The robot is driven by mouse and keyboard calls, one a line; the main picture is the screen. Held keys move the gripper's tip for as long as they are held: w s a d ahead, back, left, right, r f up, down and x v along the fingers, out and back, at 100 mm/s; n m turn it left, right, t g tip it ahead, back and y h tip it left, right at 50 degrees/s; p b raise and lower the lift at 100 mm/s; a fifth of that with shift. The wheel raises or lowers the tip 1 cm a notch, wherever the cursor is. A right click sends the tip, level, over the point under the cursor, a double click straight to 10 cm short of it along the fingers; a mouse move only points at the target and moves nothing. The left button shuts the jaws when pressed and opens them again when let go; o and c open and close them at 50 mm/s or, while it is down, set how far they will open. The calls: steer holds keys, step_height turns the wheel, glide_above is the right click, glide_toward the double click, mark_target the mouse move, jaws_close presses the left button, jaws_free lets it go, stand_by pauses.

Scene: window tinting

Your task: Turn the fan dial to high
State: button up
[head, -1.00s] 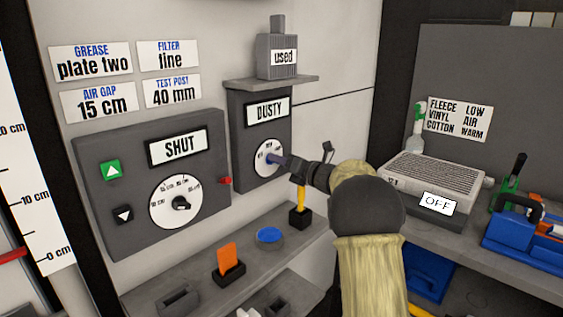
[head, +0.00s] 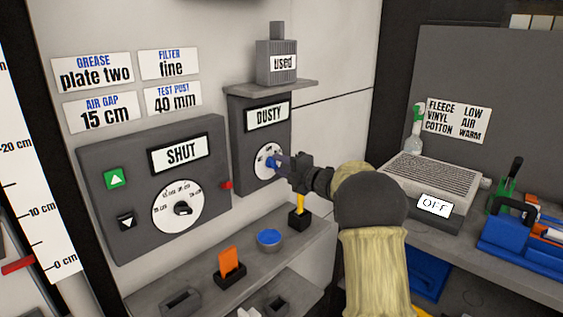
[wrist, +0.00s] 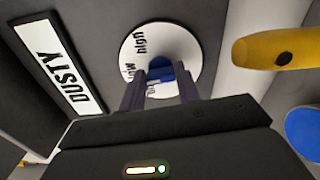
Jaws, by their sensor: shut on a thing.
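The fan dial is a white round plate (head: 262,152) with a blue knob (head: 270,162), on the grey box marked DUSTY (head: 262,190). My gripper (head: 277,162) reaches it from the right and is shut on the blue knob. A further word is partly hidden by my gripper (wrist: 160,82). The blue knob (wrist: 158,70) sits between the two fingers. I cannot tell which setting the knob points to.
A shelf (head: 205,285) below carries a blue-topped round thing (head: 269,238), an orange piece (head: 229,262) and a yellow-handled tool (head: 300,206). A larger panel marked SHUT (head: 120,170) stands left.

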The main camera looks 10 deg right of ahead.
steer(key=shift+f+m+p, duration=0.15)
steer(key=shift+m+p, duration=2.05)
steer(key=shift+m, duration=1.15)
steer(key=shift+f+m+p, duration=0.15)
steer(key=shift+m+p, duration=2.05)
steer(key=shift+m, duration=1.15)
steer(key=shift+f, duration=0.1)
steer(key=o, duration=1)
steer(key=shift+s, duration=0.1)
steer(key=b+v, duration=0.2)
steer(key=v, duration=1.5)
steer(key=shift+s, duration=0.1)
